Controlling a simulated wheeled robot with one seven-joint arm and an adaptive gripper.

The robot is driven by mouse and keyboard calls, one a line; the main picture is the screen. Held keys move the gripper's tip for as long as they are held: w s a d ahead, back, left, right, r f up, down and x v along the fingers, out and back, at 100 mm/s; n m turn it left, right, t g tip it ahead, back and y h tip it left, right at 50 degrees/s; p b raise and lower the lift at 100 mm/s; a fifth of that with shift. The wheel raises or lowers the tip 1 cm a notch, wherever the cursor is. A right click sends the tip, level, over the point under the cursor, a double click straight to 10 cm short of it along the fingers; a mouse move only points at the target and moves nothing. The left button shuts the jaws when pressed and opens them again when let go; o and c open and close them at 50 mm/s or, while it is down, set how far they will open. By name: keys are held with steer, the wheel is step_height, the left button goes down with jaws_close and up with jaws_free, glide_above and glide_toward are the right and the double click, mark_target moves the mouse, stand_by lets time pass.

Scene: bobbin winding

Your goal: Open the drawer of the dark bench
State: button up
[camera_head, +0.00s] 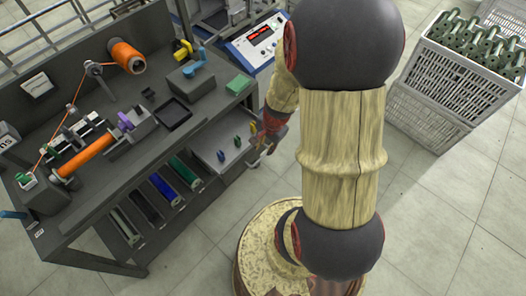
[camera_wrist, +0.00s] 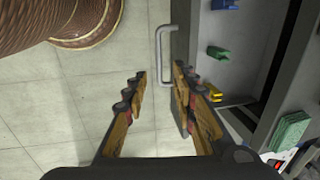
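The dark bench (camera_head: 100,110) fills the left of the head view. Its drawer (camera_head: 208,152) is pulled out at the right end, below the bench top, with its light grey inside showing. In the wrist view the drawer (camera_wrist: 228,75) shows to the right, with its front panel edge-on. A grey bar handle (camera_wrist: 159,50) stands out from that panel. My gripper (camera_wrist: 159,76) is open, its fingers apart near the handle's lower end; I cannot tell whether they touch it. In the head view my gripper (camera_head: 264,148) is at the drawer front, partly hidden by my arm.
Small blue (camera_wrist: 222,53), green and yellow pieces lie in the drawer. A green block (camera_wrist: 291,131) sits on the bench top's edge. Several coloured spools (camera_head: 160,188) lie on the lower shelf. Grey crates of green bobbins (camera_head: 465,60) stand at right.

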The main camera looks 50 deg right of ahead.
steer(key=shift+s+r, duration=0.2)
steer(key=shift+r, duration=0.7)
steer(key=shift+s+r, duration=0.2)
steer(key=shift+r, duration=0.7)
steer(key=s+a+r+n+t, duration=0.1)
steer(key=a+r+n, duration=0.7)
steer(key=r, duration=0.5)
steer(key=s+a+r+n+t, duration=0.2)
steer(key=a+r+n, duration=0.7)
steer(key=a+r, duration=0.3)
steer(key=shift+r, duration=0.75)
